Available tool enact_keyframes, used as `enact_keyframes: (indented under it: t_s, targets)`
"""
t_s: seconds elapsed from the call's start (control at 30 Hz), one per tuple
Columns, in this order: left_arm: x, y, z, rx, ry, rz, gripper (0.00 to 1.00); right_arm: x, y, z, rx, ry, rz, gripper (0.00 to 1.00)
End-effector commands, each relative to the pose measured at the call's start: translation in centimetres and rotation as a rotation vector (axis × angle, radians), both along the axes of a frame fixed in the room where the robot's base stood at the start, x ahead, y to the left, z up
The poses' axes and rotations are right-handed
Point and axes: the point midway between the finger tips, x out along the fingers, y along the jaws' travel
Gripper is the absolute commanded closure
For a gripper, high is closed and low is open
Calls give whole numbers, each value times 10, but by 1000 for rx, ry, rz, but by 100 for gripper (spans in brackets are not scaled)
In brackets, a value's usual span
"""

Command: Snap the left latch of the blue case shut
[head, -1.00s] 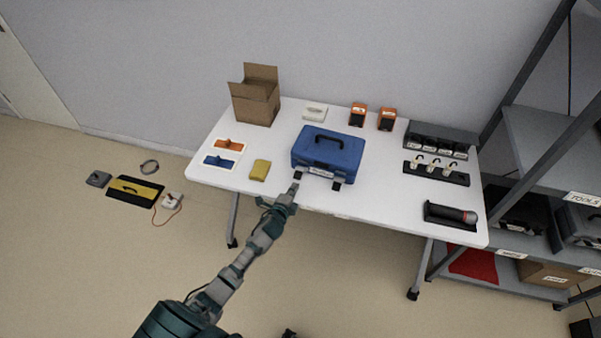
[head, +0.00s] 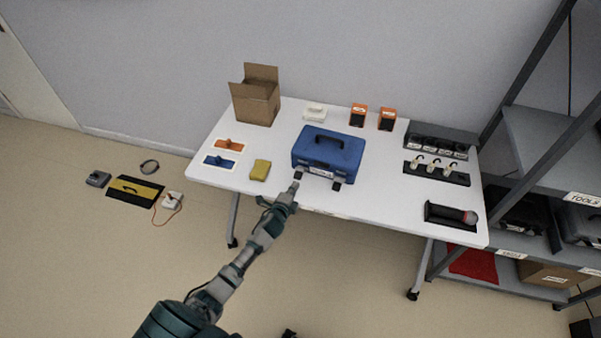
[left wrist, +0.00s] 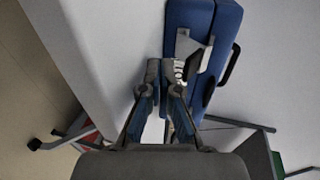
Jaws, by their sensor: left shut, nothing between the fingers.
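The blue case (head: 318,153) stands closed on the white table, its black handle on top and a pale label on its front. Its left latch (head: 298,175) and right latch (head: 337,186) show as dark tabs jutting out low at the front. My left gripper (head: 295,187) is shut and empty, its tip just in front of the left latch; I cannot tell whether they touch. In the left wrist view, the shut fingertips (left wrist: 160,68) are beside the blue case (left wrist: 224,30), and dark latch parts show to their right. My right gripper is not in view.
A yellow block (head: 260,170) and small panels lie left of the case on the white table (head: 385,205). An open cardboard box (head: 255,103) stands behind. Racks of small items and a flashlight (head: 452,214) are at the right, near grey shelving (head: 545,145).

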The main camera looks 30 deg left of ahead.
Motion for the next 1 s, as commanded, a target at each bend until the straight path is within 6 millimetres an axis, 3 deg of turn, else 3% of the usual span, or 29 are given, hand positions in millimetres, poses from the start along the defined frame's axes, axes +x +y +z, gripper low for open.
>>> enact_keyframes:
  t_s: [1.0]
  targets:
    - [19,3,7,-1,0,0,100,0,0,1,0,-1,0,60]
